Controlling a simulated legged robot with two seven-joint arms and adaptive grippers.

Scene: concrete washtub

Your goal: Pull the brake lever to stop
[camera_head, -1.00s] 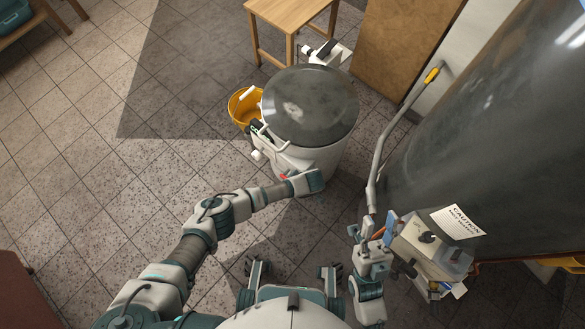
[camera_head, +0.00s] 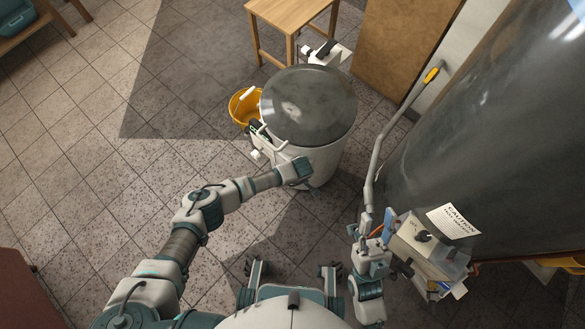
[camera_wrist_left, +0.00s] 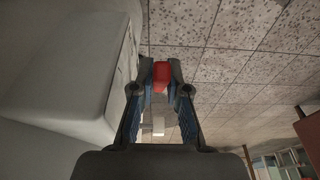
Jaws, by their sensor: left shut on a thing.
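The washtub (camera_head: 325,158) is a round white tub with a dark top, standing in the middle of the head view. A red lever end (camera_wrist_left: 161,76) shows between the fingertips of my left gripper (camera_wrist_left: 160,68) in the left wrist view, and the fingers are shut on it. In the head view my left gripper (camera_head: 300,172) is at the tub's front side, where my own arm hides the lever. My right gripper (camera_head: 377,220) has its fingers apart and appears empty, near a control box.
A control box (camera_head: 430,238) and a large dark cylinder (camera_head: 470,140) with a caution sign (camera_head: 453,221) stand at the right. A grey pole with a yellow end (camera_head: 432,75) rises there. A yellow bucket (camera_head: 243,107) sits beside the tub. Tiled floor at left is clear.

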